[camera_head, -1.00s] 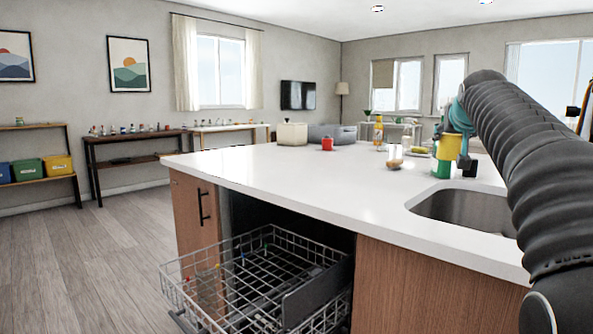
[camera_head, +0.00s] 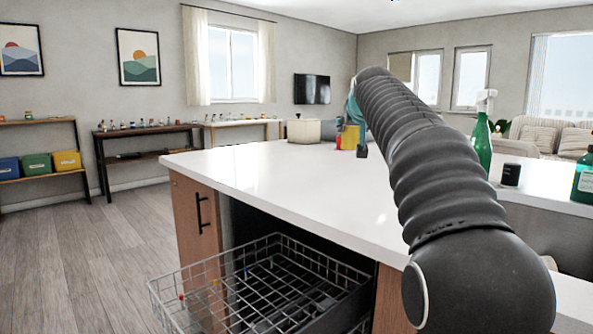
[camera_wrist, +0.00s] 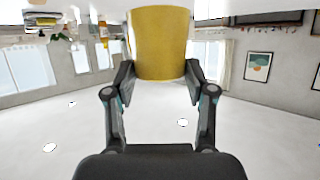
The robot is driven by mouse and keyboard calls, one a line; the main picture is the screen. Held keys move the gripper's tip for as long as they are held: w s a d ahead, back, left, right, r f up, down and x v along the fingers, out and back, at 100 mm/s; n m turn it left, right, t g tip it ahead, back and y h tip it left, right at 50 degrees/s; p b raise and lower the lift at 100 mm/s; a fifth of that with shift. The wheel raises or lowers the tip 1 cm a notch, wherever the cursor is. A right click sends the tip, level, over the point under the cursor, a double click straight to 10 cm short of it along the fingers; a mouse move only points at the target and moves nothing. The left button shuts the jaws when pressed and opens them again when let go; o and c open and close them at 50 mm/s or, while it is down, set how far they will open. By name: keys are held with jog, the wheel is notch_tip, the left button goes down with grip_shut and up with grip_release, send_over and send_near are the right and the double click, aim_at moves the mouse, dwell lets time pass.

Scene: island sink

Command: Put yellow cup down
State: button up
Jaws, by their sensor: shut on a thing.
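The yellow cup (camera_wrist: 160,42) fills the upper middle of the wrist view, held between the two fingers of my gripper (camera_wrist: 160,76). In the head view the yellow cup (camera_head: 349,138) shows small at the end of my arm, over the far part of the white countertop (camera_head: 270,185). My gripper is shut on it. My arm partly covers the gripper there, and I cannot tell whether the cup's base touches the counter.
A cream box (camera_head: 304,131) and a small red object (camera_head: 339,141) stand near the cup. A green bottle (camera_head: 481,145) and a black cup (camera_head: 511,174) are to the right. The open dishwasher rack (camera_head: 265,290) juts out below. The counter's near left is clear.

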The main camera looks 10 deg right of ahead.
jog(key=shift+w+a+f+b, duration=0.15)
jog(key=shift+w+a+f, duration=1.15)
jog(key=shift+f, duration=0.45)
jog(key=shift+w+a+f+b, duration=0.2)
jog(key=shift+w+a+f, duration=0.95)
jog(key=shift+a+f, duration=0.45)
jog(key=shift+w+a+f+b, duration=0.15)
jog(key=shift+w+a+f, duration=1.1)
jog(key=shift+f, duration=0.6)
jog(key=shift+f, duration=0.2)
jog(key=o, duration=1.2)
jog(key=shift+r, duration=0.3)
jog(key=b+v, duration=0.1)
jog(key=v, duration=1.1)
jog(key=shift+b, duration=0.4)
